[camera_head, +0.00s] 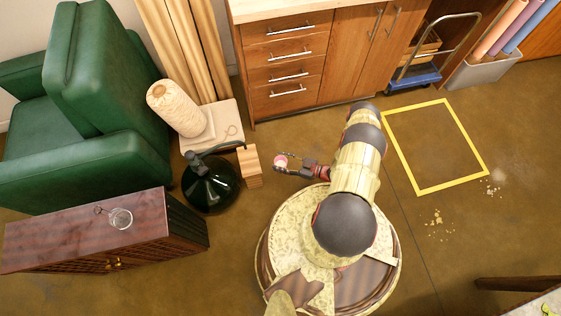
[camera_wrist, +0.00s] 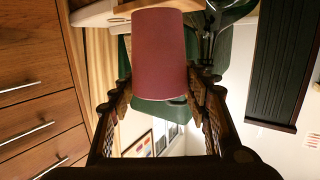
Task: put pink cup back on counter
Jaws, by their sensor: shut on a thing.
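The pink cup (camera_wrist: 160,52) fills the middle of the wrist view, between my two fingers. The gripper points left, over the floor in front of the drawers. The wooden counter (camera_head: 275,8) runs along the back, with a pale top above drawers and doors. Only the front strip of its top is in view. The cup's far side is hidden in the wrist view.
A dark green glass jug (camera_head: 210,187) and a wooden block (camera_head: 249,166) stand left of my gripper. A low cabinet (camera_head: 70,232) bears a small glass vessel. A green armchair (camera_head: 95,100) is at left. A yellow floor square (camera_head: 455,183) at right is empty.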

